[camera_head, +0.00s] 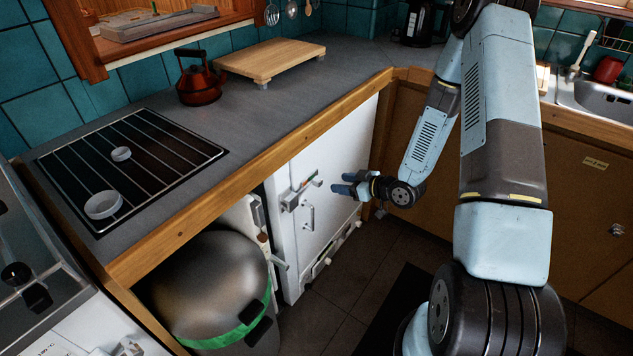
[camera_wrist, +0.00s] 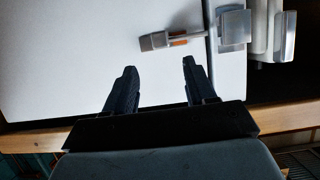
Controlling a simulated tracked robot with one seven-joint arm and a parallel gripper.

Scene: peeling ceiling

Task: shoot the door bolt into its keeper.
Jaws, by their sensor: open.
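The door bolt (camera_head: 302,191) sits on the white door (camera_head: 340,150), near its left edge in the head view. In the wrist view the bolt's grey knob (camera_wrist: 155,41), with an orange mark beside it, is on a thin rod. The rod runs right into a grey bracket (camera_wrist: 233,27) at the door's edge. A second grey block, apparently the keeper (camera_wrist: 285,36), stands beyond that edge, apart from the bracket. No rod shows across to it. My gripper (camera_head: 340,183) is open and empty, right of the bolt. Its fingers (camera_wrist: 156,75) point towards the door area below the knob, apart from it.
A door handle (camera_head: 309,217) lies below the bolt. A rounded metal bin (camera_head: 215,285) with a green band stands to the left, under the wooden counter edge (camera_head: 240,185). A red kettle (camera_head: 200,80) and wooden board (camera_head: 268,60) are on the counter. Floor shows before the door.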

